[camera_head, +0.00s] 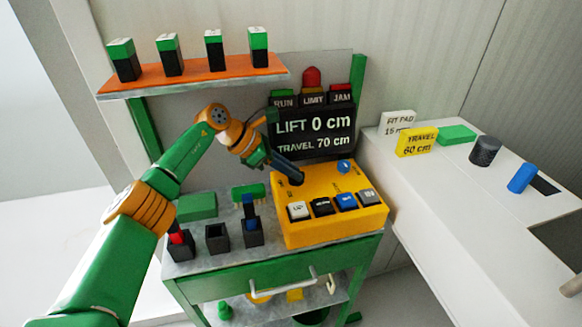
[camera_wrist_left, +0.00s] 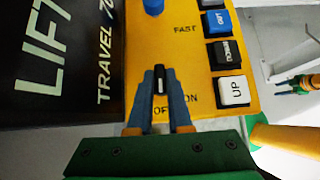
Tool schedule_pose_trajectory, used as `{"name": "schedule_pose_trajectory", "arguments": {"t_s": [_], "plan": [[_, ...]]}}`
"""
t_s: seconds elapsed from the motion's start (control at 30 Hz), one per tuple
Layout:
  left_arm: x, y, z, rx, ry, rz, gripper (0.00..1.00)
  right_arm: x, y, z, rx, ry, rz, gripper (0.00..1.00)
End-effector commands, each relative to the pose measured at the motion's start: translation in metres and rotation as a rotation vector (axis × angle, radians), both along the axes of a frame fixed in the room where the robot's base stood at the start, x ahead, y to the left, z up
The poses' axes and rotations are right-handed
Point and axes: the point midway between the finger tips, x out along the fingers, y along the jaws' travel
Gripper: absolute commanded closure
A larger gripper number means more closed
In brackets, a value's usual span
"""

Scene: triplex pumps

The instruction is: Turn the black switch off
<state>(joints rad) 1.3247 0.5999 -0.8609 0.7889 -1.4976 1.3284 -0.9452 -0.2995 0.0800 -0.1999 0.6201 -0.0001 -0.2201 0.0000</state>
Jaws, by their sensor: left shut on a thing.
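The yellow control box (camera_head: 335,233) stands on the work table under the display. The black switch (camera_wrist_left: 160,78) is on its face, between ON and OFF labels that my fingers partly cover. My left gripper (camera_head: 297,178) reaches down to the back left of the box. In the left wrist view its blue fingers (camera_wrist_left: 160,97) are shut on the black switch. In the head view the fingers hide the switch. A small blue-tipped gripper, seemingly my right one (camera_wrist_left: 284,86), shows far off at the right edge of the left wrist view; its jaws are too small to tell.
Buttons including a white UP button (camera_wrist_left: 233,91) and a blue knob (camera_head: 344,166) sit near my fingers. The display (camera_head: 312,134) reads LIFT 0 cm, TRAVEL 70 cm. An orange shelf (camera_head: 190,79) is above left; black holders (camera_head: 218,239) stand left of the box.

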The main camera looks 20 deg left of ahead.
Motion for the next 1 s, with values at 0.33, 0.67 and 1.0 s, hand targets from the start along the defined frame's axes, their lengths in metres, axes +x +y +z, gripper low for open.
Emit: {"name": "schedule_pose_trajectory", "arguments": {"t_s": [0.33,0.67,1.0], "plan": [[0.000,-0.001,0.000,0.001,0.000,-0.004,0.72,0.000,0.000,0.000,0.001,0.000,0.000,0.50],[0.000,0.000,0.000,0.001,0.001,-0.001,0.53,0.000,0.000,0.000,0.001,0.000,0.000,0.50],[-0.019,0.030,0.033,0.002,-0.005,0.001,0.53,0.000,0.000,-0.015,0.001,0.000,0.000,0.50]]}}
